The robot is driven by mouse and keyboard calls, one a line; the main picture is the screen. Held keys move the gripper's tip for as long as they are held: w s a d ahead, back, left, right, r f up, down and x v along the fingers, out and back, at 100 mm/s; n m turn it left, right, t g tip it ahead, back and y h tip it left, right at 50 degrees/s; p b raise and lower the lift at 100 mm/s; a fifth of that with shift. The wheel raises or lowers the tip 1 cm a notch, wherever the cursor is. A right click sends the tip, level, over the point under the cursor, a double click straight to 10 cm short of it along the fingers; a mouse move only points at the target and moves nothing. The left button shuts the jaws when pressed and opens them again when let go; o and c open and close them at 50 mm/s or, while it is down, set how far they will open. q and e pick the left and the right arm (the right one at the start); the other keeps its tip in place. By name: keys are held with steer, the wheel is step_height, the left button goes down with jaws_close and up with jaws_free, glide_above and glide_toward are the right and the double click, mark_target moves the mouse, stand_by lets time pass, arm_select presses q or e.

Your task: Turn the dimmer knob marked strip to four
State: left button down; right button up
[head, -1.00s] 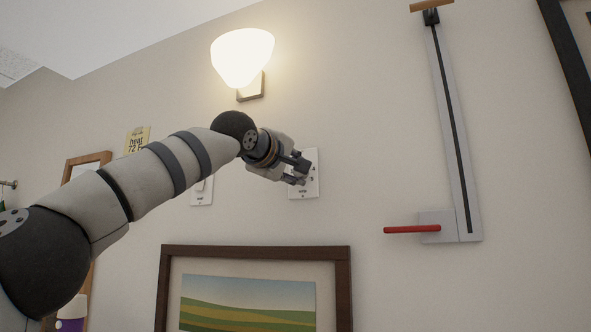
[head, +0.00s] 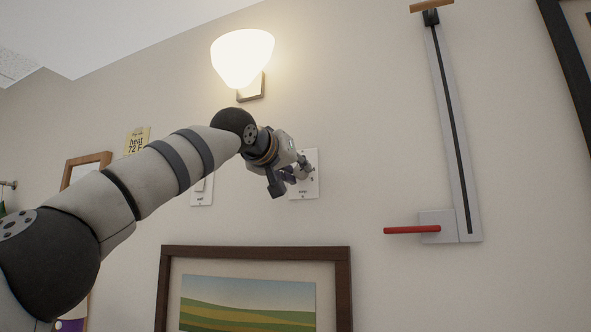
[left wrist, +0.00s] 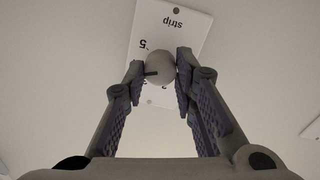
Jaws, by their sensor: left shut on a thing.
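The white dimmer plate marked strip (left wrist: 187,42) is on the wall and looks upside down in the left wrist view. In the head view the same plate (head: 311,188) is partly hidden behind my left gripper (head: 290,177). The round pale knob (left wrist: 161,68) stands out from the plate, with a dark pointer mark toward the left of the wrist picture. The fingers of my left gripper (left wrist: 159,70) are shut on the knob, one on each side. A 5 shows above the pointer; the other numbers are mostly hidden by knob and fingers. My right gripper is out of view.
Another wall plate (head: 201,193) is just left, partly behind my arm. A lit lamp (head: 242,57) is above and a framed landscape (head: 250,250) below. A grey wall rail (head: 455,140) with a red handle (head: 412,230) is right. Bare wall lies between.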

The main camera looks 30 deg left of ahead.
arm_select(q)
steer(key=shift+m, duration=0.6)
steer(key=shift+r, duration=0.1)
steer(key=c, duration=1.3)
jaws_free()
steer(key=s, duration=1.2)
